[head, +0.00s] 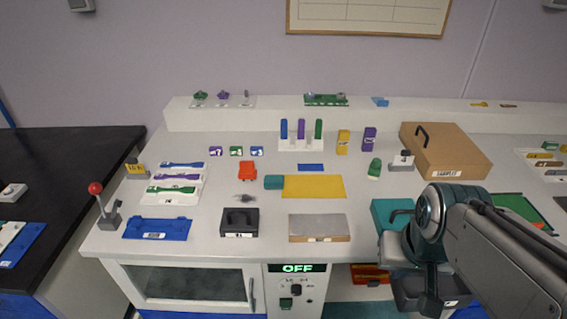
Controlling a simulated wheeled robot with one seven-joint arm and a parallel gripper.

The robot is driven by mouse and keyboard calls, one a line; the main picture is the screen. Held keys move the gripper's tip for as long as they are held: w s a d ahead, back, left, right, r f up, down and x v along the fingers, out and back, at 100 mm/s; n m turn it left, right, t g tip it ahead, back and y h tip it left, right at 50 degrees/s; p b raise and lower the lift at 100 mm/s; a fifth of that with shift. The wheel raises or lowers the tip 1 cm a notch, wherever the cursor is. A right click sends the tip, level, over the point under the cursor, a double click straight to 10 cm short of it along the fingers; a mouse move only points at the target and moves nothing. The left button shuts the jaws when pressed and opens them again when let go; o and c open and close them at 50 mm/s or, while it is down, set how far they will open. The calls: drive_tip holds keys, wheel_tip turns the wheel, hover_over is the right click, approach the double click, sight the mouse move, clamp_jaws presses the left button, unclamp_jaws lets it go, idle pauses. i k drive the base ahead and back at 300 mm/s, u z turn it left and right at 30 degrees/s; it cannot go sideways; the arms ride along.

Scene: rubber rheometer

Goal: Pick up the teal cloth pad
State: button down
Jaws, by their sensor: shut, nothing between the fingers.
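A small teal pad (274,182) lies on the white bench top, at the left end of a flat yellow mat (315,187). It looks like the teal cloth pad and nothing covers it. My gripper (431,300) is at the lower right, in front of the bench's front edge, pointing down. It is shut and empty, well to the right of the pad and nearer the camera. My arm hides part of a teal box (388,210) with a handle.
A grey plate (319,226), a black block (239,222) and an orange-red item (247,171) lie near the pad. A white rack (301,142) holds upright coloured pieces behind it. A cardboard-brown case (445,150) stands back right. A red-knobbed lever (105,207) stands at left.

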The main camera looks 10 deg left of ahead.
sight(271, 182)
drive_tip(key=z, duration=2.65)
drive_tip(key=k, duration=1.6)
drive_tip(key=u, duration=2.25)
drive_tip(key=i, duration=0.45)
drive_tip(key=z, duration=0.05)
